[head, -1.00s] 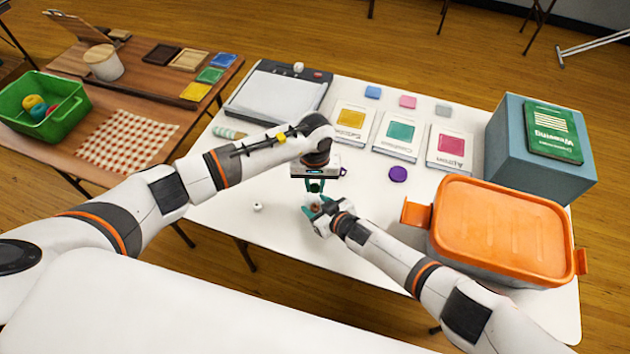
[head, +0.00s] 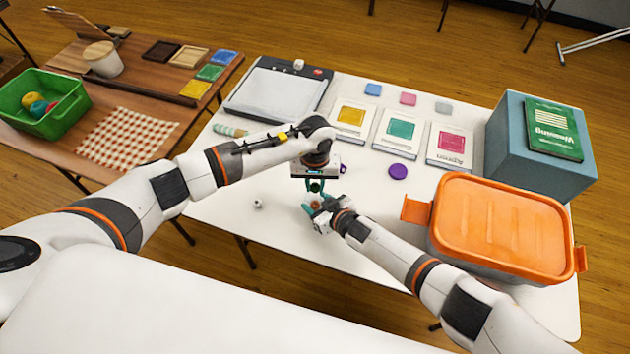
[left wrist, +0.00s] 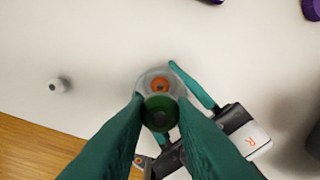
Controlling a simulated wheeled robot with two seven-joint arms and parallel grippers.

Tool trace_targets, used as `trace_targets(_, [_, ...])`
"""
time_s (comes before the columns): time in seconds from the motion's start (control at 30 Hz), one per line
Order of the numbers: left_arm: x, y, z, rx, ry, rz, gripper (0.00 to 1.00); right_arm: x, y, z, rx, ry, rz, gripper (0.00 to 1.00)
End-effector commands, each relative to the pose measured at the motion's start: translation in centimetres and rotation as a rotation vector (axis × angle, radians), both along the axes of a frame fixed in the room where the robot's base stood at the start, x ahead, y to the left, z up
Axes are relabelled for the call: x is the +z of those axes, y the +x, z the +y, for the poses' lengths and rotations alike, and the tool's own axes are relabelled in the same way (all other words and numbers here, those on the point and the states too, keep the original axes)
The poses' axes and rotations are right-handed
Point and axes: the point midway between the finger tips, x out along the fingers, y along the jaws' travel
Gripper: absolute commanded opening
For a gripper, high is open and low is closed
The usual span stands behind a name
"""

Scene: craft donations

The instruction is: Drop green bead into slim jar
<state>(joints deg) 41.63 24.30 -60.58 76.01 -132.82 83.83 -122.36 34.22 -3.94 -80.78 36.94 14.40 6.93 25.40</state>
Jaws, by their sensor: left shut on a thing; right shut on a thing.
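My left gripper (head: 315,188) points down and is shut on the green bead (left wrist: 159,113), seen between its fingertips in the left wrist view. The slim jar (left wrist: 159,78) is clear, with an orange bead (left wrist: 161,85) showing inside it. My right gripper (head: 313,206) is shut on the jar, its teal fingers beside it; one finger also shows in the left wrist view (left wrist: 194,87). The green bead overlaps the jar's near side in the left wrist view. Its height above the rim cannot be told. The jar is small and partly hidden in the head view.
A small white object (head: 258,204) lies left of the grippers. An orange-lidded box (head: 500,230) stands right, near my right arm.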

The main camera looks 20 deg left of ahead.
Motion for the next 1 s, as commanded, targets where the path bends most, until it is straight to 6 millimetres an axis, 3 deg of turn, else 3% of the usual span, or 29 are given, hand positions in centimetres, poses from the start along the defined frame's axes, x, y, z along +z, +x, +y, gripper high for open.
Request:
trace_targets(0.37, [-0.1,0.0,0.0,0.000,-0.001,0.000,0.03,0.0,0.0,0.0,0.000,-0.001,0.001,0.38])
trace_targets(0.4, [-0.1,0.0,0.0,0.000,-0.001,0.000,0.25,0.0,0.0,0.0,0.000,-0.001,0.001,0.38])
trace_targets(0.57, [-0.1,0.0,0.0,0.000,-0.001,0.000,0.49,0.0,0.0,0.0,0.000,-0.001,0.001,0.38])
trace_targets(0.87, [0.1,0.0,0.0,0.000,-0.001,0.000,0.49,0.0,0.0,0.0,0.000,-0.001,0.001,0.38])
trace_targets(1.0, [1.6,0.1,0.0,0.000,-0.001,-0.003,0.49,0.0,0.0,0.0,0.000,-0.001,0.001,0.38])
